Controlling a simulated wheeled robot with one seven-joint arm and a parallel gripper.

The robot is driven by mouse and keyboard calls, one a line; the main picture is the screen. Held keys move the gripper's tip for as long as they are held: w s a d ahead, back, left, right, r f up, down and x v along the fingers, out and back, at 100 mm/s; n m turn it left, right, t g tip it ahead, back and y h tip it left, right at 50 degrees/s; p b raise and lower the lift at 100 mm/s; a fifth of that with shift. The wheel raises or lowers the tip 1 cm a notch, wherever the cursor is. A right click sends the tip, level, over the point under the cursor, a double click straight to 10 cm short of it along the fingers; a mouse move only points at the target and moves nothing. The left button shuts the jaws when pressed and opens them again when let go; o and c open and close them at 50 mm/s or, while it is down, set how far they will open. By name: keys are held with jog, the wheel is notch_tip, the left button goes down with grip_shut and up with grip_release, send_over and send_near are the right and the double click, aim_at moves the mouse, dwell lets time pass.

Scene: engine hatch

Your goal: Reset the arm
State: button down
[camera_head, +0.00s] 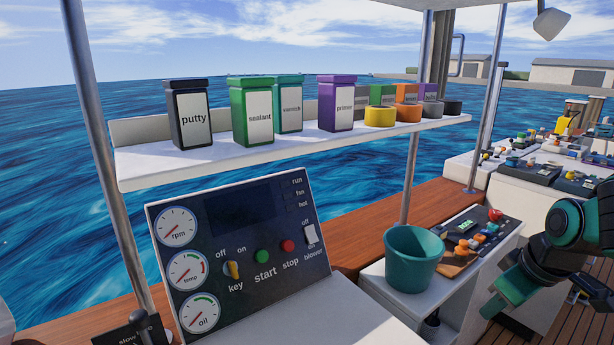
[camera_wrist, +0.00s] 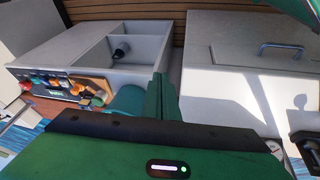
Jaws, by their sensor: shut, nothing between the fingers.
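My arm, dark green and black, shows at the right edge of the head view, folded low beside the white counter; its jaws cannot be made out clearly there. In the wrist view my gripper (camera_wrist: 160,88) points forward with its green fingers closed together and nothing between them. The fingertips are in front of the gap between a white open compartment unit (camera_wrist: 45,48) and a white box with a hatch lid (camera_wrist: 250,90). A teal bucket (camera_head: 412,262) stands on the white counter, left of my arm in the head view.
A control panel (camera_head: 240,250) with gauges, key and buttons stands at centre left. A white shelf (camera_head: 300,150) above it holds several labelled jars. A dark tray (camera_head: 455,228) with small coloured parts lies behind the bucket. Another cluttered white bench (camera_head: 490,168) is at the right.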

jog(key=s+d+m+g, duration=0.2)
jog(key=s+m, duration=0.3)
jog(key=s, duration=0.3)
jog(key=s+d+m+g, duration=0.2)
jog(key=s+m, duration=0.4)
jog(key=s, duration=0.2)
jog(key=shift+s+d+r+m, duration=0.15)
jog(key=shift+d+r+m, duration=0.15)
jog(key=shift+d, duration=0.1)
